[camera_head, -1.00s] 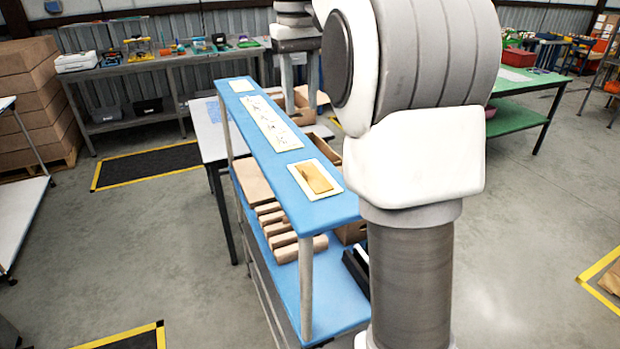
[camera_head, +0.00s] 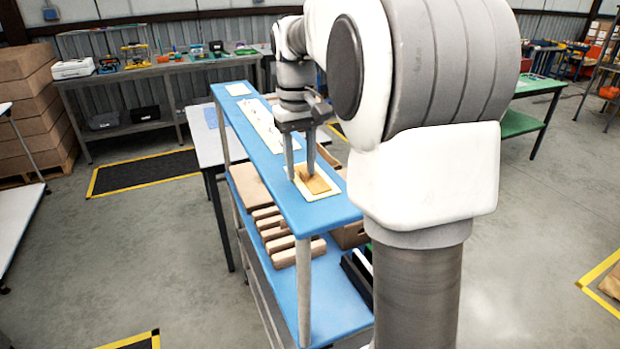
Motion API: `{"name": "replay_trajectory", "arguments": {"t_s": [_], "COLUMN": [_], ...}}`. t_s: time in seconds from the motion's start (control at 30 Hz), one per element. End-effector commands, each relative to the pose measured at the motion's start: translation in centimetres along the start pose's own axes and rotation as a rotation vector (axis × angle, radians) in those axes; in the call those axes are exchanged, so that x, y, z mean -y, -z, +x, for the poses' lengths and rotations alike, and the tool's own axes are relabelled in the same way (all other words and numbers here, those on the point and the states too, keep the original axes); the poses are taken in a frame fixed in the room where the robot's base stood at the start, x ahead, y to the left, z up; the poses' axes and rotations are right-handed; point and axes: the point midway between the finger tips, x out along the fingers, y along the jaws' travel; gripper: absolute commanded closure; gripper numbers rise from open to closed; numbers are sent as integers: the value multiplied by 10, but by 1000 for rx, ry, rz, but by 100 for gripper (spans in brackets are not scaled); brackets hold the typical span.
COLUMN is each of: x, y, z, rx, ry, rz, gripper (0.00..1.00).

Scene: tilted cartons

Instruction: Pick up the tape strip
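A tan, flat rectangular strip (camera_head: 317,184), which looks like the tape strip, lies on a pale yellow card (camera_head: 325,194) near the front end of the blue upper shelf (camera_head: 318,214). My gripper (camera_head: 301,175) points down over the strip, its two fingers apart. The left fingertip is near the strip's left edge and the right fingertip overlaps its upper part in the picture. I cannot tell whether the fingertips touch the strip or the card. Nothing shows held between the fingers. The fingers hide a little of the strip's far end.
A long pale sheet with small items (camera_head: 262,128) and a small pale card (camera_head: 238,90) lie farther back on the same shelf. A grey workbench (camera_head: 160,72) stands behind.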

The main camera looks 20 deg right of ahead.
Motion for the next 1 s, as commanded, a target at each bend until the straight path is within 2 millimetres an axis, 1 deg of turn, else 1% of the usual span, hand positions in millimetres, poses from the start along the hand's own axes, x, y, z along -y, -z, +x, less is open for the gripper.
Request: {"name": "replay_trajectory", "arguments": {"t_s": [0.23, 0.27, 0.4, 0.47, 0.87, 1.0], "x": [0, 0, 0, 0, 0, 0], "y": [0, 0, 0, 0, 0, 0], "z": [2, 2, 2, 2, 2, -2], "rx": [-1, -1, -1, 0, 0, -1], "ry": [0, 0, 0, 0, 0, 0], "rz": [0, 0, 0, 1, 0, 1], "gripper": [61, 64, 89, 100, 100, 100]}}
